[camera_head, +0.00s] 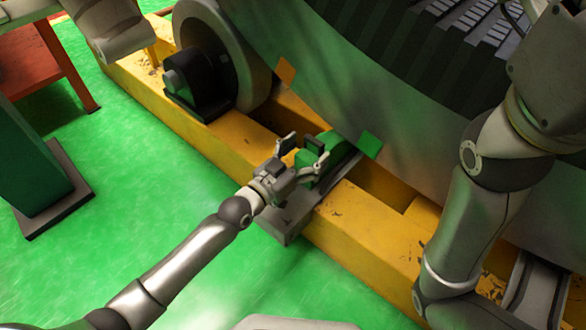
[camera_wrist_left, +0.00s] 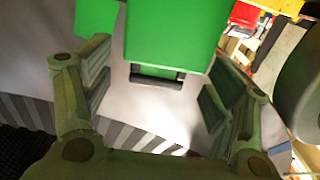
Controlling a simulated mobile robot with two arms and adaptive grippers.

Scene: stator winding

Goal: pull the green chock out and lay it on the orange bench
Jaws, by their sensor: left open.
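The green chock (camera_head: 320,150) sits on a grey sloped block against the lower edge of the big round stator (camera_head: 390,110). In the left wrist view, the chock (camera_wrist_left: 176,32) fills the top middle, with a dark handle (camera_wrist_left: 157,76) on its near face. My left gripper (camera_head: 303,156) is open at the chock. In the left wrist view, its fingers (camera_wrist_left: 155,85) stand either side of the handle with space to each; contact is not visible. The orange bench (camera_head: 42,62) is at the upper left, partly cut off. My right arm shows at the right; its gripper is not visible.
A yellow frame (camera_head: 350,235) runs diagonally under the stator, with a grey roller (camera_head: 215,45) on it. A green post on a dark base (camera_head: 55,205) stands at the left. Small orange and green tags mark the stator rim.

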